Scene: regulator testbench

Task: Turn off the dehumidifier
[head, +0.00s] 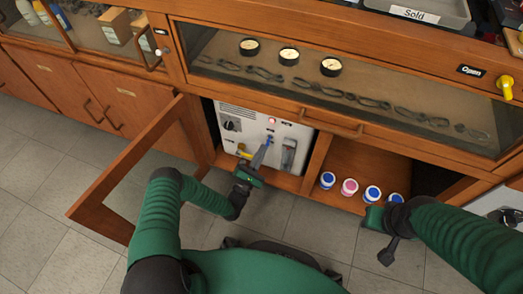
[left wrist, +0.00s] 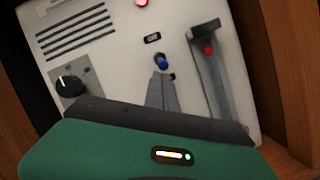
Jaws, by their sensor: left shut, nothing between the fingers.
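The dehumidifier looks to be the white box (head: 254,122) inside the open lower cabinet; it also fills the left wrist view (left wrist: 110,55). A red light (left wrist: 141,3) glows at its top. A small blue-tipped switch (left wrist: 162,62) sits below a dark label. To its right is a grey upright lever or slot piece with a red dot (left wrist: 208,50). A black dial (left wrist: 70,85) is at left. My left gripper (head: 265,147) is shut and empty, its tips just at or below the blue switch; contact is unclear. My right gripper (head: 388,252) hangs over the floor at right, jaws unclear.
An open wooden door (head: 125,170) stands left of my left arm. Several small lidded jars (head: 349,187) stand on the shelf to the right of the box. A glass-topped drawer (head: 330,85) with gauges and tools lies above. The tiled floor (head: 310,225) is clear.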

